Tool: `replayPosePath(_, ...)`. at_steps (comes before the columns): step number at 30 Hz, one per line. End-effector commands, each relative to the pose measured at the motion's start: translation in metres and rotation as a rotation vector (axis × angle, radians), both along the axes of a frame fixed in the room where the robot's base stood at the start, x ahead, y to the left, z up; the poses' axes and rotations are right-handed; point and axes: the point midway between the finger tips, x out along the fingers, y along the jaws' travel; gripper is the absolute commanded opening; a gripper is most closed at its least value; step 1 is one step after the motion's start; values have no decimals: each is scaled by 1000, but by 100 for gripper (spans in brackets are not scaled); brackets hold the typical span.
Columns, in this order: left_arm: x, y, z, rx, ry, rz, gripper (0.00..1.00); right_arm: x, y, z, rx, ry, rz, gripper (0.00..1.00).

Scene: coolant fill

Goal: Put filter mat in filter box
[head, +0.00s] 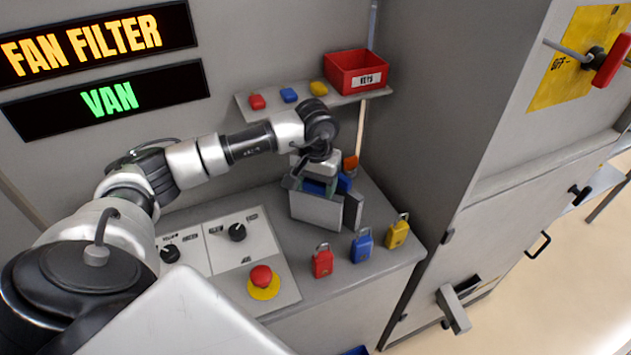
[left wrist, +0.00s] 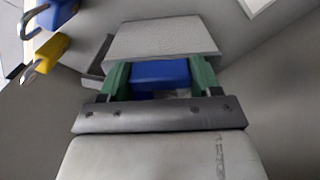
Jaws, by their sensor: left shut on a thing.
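My left gripper (head: 318,180) reaches down over the counter. In the left wrist view its green-padded fingers (left wrist: 162,78) are shut on a blue piece (left wrist: 160,73), which I take for part of the filter mat. A pale grey block (left wrist: 160,38) with a speckled face lies directly against the blue piece. In the head view this block (head: 315,210) is upright at the counter, with a darker grey panel (head: 353,210) beside its right edge. I cannot tell whether the block belongs to the mat or the filter box, or how deep anything sits. My right gripper is not in view.
Red (head: 322,262), blue (head: 362,246) and yellow (head: 397,232) padlocks stand along the counter's front right. A red emergency button (head: 262,277) and knobs are at the left. A shelf above holds a red KEYS box (head: 356,71). A tall grey cabinet (head: 450,120) bounds the right.

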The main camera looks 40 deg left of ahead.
Motion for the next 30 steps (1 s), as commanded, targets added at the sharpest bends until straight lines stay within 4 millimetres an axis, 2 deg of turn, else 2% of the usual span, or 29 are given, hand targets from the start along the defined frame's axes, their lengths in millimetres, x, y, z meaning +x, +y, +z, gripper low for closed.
replayPosePath(4,0,0,-4,0,-1,0,22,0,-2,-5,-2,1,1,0)
replayPosePath(5,0,0,-3,0,0,0,66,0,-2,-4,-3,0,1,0)
replayPosePath(9,0,0,-2,0,0,0,88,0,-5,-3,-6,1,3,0)
replayPosePath(20,0,0,3,0,0,0,89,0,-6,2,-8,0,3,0)
replayPosePath(21,1,0,4,0,-3,0,89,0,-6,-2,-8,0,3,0)
replayPosePath(26,1,1,31,1,-8,0,89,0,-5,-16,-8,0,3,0)
replayPosePath(30,2,0,63,0,-8,0,89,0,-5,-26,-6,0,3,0)
